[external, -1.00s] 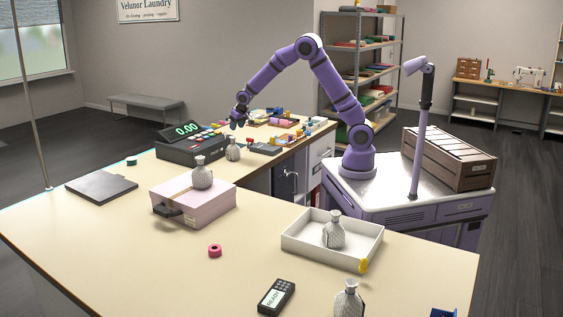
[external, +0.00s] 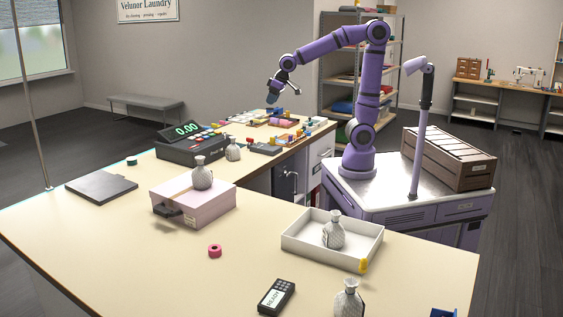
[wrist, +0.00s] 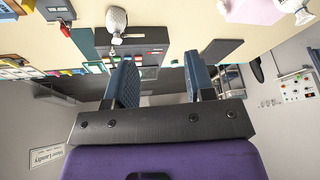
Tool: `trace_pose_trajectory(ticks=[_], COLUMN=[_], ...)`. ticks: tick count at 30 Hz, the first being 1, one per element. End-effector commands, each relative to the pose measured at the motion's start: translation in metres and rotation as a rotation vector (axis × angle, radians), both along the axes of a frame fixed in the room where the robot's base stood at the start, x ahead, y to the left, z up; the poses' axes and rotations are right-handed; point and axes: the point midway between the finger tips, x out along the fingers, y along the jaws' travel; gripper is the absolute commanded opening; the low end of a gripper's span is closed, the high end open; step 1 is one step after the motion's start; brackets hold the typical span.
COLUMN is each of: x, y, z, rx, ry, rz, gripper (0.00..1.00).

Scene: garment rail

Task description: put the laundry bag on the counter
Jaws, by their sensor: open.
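Several similar grey, patterned, narrow-necked laundry bags stand about; I cannot tell which one is meant. One bag (external: 202,174) stands on a pink box (external: 200,205). Another bag (external: 232,150) stands on the counter (external: 120,225) beside the cash register, and it seems to show in the wrist view (wrist: 117,20). A third bag (external: 334,230) is inside a white tray (external: 310,248), and one more (external: 348,299) is at the front edge of the picture. My gripper (external: 271,99) is open and empty, raised above the far counter; its spread blue fingers show in the wrist view (wrist: 163,68).
The cash register (external: 190,147) and a dark flat pad (external: 101,187) are on the counter's left part. Small clutter covers the far counter. The left front counter is clear.

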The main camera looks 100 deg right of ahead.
Motion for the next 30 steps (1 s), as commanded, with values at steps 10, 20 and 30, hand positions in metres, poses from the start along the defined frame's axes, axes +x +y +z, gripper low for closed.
trace_pose_trajectory(ticks=[10, 20, 30], x=[-0.115, -0.189, -0.197], y=[0.083, 0.117, 0.12], z=[0.022, 0.011, 0.008], rx=[-0.031, -0.07, -0.074], ry=[-0.03, -0.041, -0.039], rz=[0.263, 0.429, 0.446], gripper=[0.49, 0.49, 0.49])
